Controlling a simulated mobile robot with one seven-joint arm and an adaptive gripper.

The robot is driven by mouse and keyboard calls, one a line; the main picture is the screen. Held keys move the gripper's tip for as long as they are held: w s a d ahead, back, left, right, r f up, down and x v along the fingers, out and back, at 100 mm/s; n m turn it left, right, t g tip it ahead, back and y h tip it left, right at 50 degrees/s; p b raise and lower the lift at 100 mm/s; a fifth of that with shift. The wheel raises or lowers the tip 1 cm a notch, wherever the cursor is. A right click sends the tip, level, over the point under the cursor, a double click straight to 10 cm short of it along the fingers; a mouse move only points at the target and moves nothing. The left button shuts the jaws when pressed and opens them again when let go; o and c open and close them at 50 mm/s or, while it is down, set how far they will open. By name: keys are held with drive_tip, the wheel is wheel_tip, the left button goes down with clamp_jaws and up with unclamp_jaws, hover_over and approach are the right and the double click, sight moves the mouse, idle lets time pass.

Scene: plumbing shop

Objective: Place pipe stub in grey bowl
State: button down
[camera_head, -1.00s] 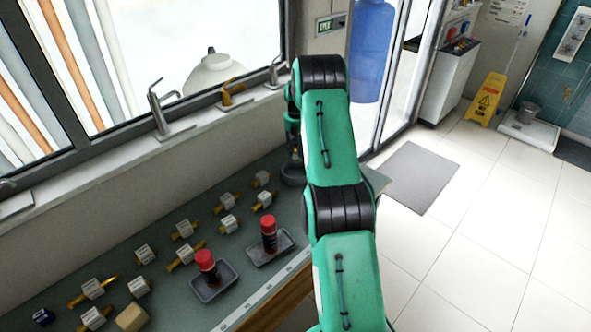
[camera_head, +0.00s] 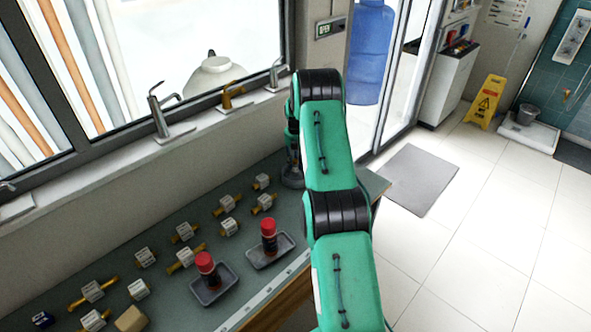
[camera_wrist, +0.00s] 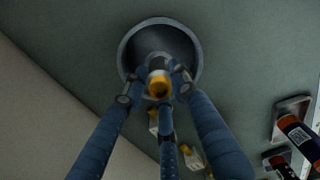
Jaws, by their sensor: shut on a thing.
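A pipe stub with a brass-coloured end (camera_wrist: 158,86) is gripped between my gripper's blue fingers (camera_wrist: 157,76) in the wrist view. The round grey bowl (camera_wrist: 127,42) is just beyond the fingertips, and the stub overlaps its lower middle in the picture. I cannot tell how far the stub is above the bowl's floor. In the head view the dark bowl (camera_head: 291,181) shows in part at the far end of the bench, beside my arm. The gripper and stub are mostly hidden there.
The green bench (camera_head: 190,225) holds several brass fittings with white labels (camera_head: 185,232). Two red-capped bottles (camera_head: 268,232) stand in small grey trays (camera_head: 285,243) near the front edge. Taps (camera_head: 163,120) stand on the window sill at left. The floor to the right is open.

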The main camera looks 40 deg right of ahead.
sight(296, 168)
drive_tip(key=shift+f, duration=1.8)
drive_tip(key=shift+f, duration=0.15)
drive_tip(key=c, duration=1.4)
unclamp_jaws()
wheel_tip(296, 168, up, 12)
drive_tip(key=shift+r, duration=0.15)
